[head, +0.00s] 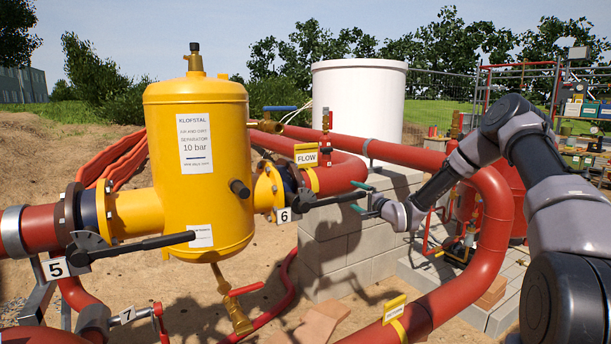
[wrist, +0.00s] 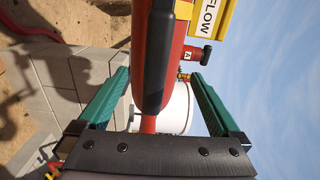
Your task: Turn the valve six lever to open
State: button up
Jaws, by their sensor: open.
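The valve six lever (head: 335,200) is a long black handle. It runs right and slightly up from the valve beside the white "6" tag (head: 284,215), at the right of the yellow separator tank (head: 200,170). My gripper (head: 357,196) comes from the right with its two green fingers open, one above and one below the lever's free end. In the wrist view the black lever (wrist: 158,60) reaches down between the green fingers of my gripper (wrist: 160,76), with a gap visible on each side.
The valve five lever (head: 150,242) is at the left of the tank. A red pipe (head: 345,170) with a yellow FLOW sign (head: 306,155) runs behind the lever. A grey block wall (head: 340,250) stands below my gripper. Another red pipe (head: 490,230) curves under my arm.

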jog(key=shift+d, duration=0.1)
jog(key=v, duration=0.7)
jog(key=s+d+r+n+g+h, duration=0.3)
jog(key=s+d+n+g+h, duration=0.2)
jog(key=s+d, duration=0.5)
jog(key=s+d+r+n+g+h, duration=0.1)
jog(key=s+d+r+h, duration=0.15)
jog(key=s+r, duration=0.4)
jog(key=s+d+r+g+h, duration=0.1)
jog(key=s+r+h, duration=0.2)
jog(key=s+r, duration=0.35)
jog(key=s+a+r+y, duration=0.1)
jog(key=s+r, duration=0.4)
jog(key=s, duration=0.5)
jog(key=s+a+r+y, duration=0.1)
jog(key=s+r, duration=0.4)
jog(key=s, duration=0.6)
jog(key=shift+s+a+r+n+g, duration=0.3)
jog(key=shift+a+g, duration=0.1)
jog(key=shift+a, duration=0.5)
